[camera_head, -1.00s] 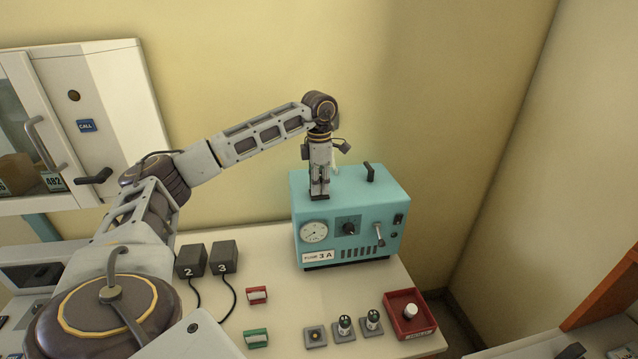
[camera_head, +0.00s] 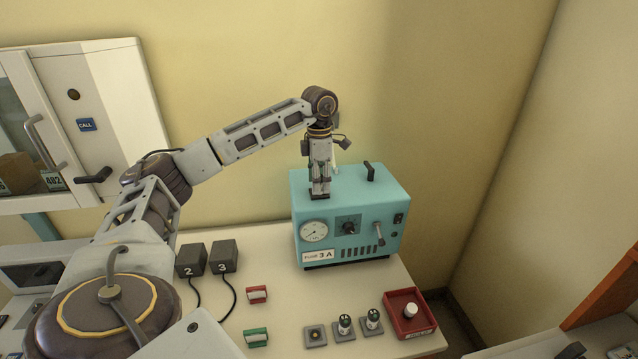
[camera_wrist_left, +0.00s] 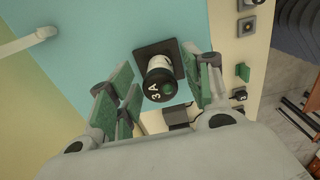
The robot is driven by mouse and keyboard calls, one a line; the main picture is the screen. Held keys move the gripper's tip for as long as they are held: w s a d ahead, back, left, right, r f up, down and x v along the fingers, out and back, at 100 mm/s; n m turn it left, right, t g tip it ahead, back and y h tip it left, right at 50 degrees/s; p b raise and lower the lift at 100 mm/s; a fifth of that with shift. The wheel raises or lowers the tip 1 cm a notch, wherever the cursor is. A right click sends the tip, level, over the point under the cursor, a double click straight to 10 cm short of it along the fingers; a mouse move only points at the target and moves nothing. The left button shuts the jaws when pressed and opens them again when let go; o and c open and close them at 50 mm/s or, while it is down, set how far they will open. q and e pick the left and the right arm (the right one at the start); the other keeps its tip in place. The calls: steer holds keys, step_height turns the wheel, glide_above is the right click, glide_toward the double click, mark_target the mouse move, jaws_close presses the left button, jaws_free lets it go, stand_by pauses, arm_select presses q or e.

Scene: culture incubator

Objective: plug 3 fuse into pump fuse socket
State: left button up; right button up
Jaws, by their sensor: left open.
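A fuse marked 3A (camera_wrist_left: 158,82), with a black and green end and a white body, stands in the black square fuse socket (camera_wrist_left: 181,58) on the pump's top. How deep it sits cannot be told. My left gripper (camera_head: 320,194) is over the pump's top left, pointing down. In the wrist view its green-padded fingers (camera_wrist_left: 160,88) are open on either side of the fuse, with gaps. My right gripper is not in view.
On the bench are two fuses (camera_head: 345,322) (camera_head: 372,319) in grey holders, an empty-looking grey holder (camera_head: 316,337), and a red tray (camera_head: 398,328) with a white-capped item. Black boxes 2 (camera_head: 190,260) and 3 (camera_head: 224,257) stand left.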

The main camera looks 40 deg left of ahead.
arm_select(q)
steer(key=shift+r, duration=5.35)
steer(key=shift+r, duration=0.1)
